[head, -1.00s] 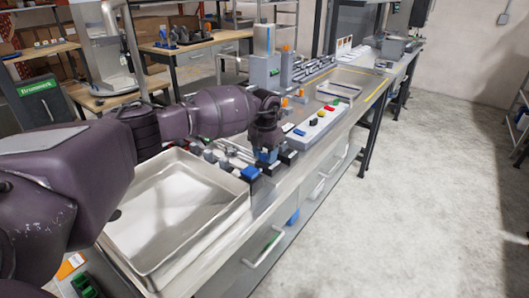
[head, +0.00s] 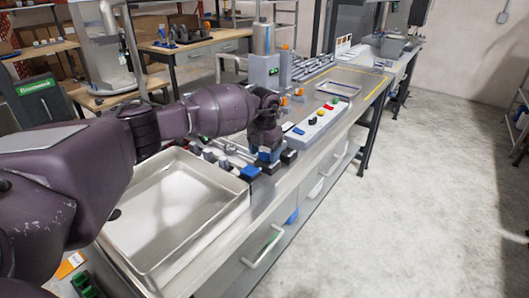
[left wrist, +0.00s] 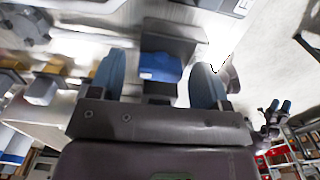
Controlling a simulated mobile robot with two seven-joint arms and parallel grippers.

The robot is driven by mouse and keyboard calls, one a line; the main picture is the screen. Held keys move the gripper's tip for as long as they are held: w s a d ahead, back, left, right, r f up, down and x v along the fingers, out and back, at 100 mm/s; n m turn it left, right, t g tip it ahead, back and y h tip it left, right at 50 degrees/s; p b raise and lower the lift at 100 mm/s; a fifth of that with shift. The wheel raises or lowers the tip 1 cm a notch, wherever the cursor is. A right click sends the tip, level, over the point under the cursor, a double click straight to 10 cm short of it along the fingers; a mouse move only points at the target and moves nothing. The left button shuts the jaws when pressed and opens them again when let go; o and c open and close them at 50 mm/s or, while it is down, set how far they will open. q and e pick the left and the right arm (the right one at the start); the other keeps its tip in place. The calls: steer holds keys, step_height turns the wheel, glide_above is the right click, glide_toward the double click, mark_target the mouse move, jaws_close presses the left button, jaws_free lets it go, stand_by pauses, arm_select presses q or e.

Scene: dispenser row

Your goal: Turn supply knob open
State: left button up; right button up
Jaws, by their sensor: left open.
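No readable label shows which is the supply knob. What looks like my right gripper (left wrist: 278,107) is small at the right of the left wrist view, its jaw state unclear.
A metal sink basin (head: 172,205) lies left of the row. A panel with coloured buttons (head: 318,122) and a dispenser unit (head: 263,70) stand beyond the gripper. Drawer handles (head: 263,248) stick out from the bench front. The floor (head: 430,190) to the right is clear.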

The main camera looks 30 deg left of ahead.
mark_target(264, 152)
arm_select(q)
step_height(264, 152, up, 9)
steer(key=shift+r, duration=0.8)
arm_select(e)
steer(key=shift+r, duration=0.25)
steer(key=shift+s, duration=0.1)
